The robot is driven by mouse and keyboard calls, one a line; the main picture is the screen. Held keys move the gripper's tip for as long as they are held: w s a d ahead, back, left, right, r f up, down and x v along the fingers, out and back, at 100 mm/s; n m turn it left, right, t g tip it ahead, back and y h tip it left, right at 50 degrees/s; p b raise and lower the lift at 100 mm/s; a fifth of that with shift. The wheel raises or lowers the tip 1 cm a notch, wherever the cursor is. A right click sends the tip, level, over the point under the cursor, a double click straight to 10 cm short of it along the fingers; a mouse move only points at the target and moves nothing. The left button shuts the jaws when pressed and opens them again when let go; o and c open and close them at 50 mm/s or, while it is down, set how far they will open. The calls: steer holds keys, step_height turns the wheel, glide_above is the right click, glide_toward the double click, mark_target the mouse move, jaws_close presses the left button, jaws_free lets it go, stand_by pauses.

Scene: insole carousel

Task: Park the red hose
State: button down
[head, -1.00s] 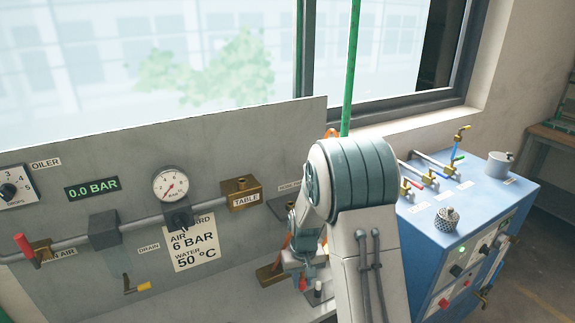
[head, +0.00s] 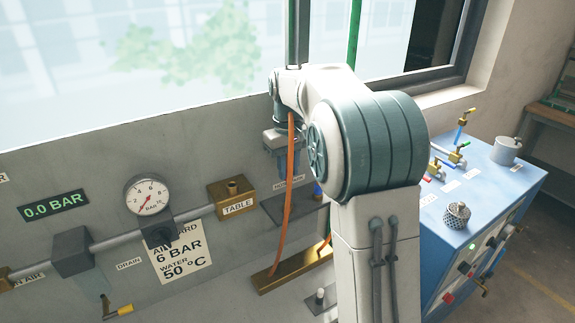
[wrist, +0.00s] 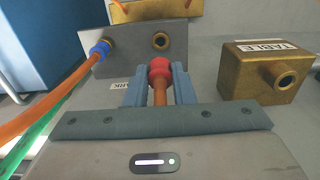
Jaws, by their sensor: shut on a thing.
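My gripper (wrist: 158,85) is shut on the red hose, an orange-brown hose with a red collar (wrist: 160,68) at its end, between the fingertips. In the head view my gripper (head: 285,160) is raised before the grey panel, and the hose (head: 287,200) runs down to a brass block. The grey hose park (wrist: 125,55) lies just beyond the fingertips in the wrist view. It has an open brass-ringed socket (wrist: 162,41), apart from the red collar. A blue-collared hose end (wrist: 100,50) sits at its left side. The park plate (head: 290,208) is partly hidden in the head view.
The brass TABLE block (wrist: 265,72) with its port stands right of the park in the wrist view. A brass manifold (head: 275,277) is below. A blue cabinet (head: 500,190) with valves is at the right.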

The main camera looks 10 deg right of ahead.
mark_target(288, 180)
steer(key=shift+r, duration=0.1)
steer(key=shift+f+b, duration=1.7)
steer(key=shift+f, duration=1.2)
steer(key=shift+p, duration=0.4)
steer(key=shift+s+f+b, duration=0.1)
steer(key=shift+f+b, duration=0.85)
steer(key=shift+f, duration=0.6)
steer(key=c, duration=1.1)
jaws_free()
steer(key=shift+c, duration=0.2)
steer(key=shift+r, duration=0.1)
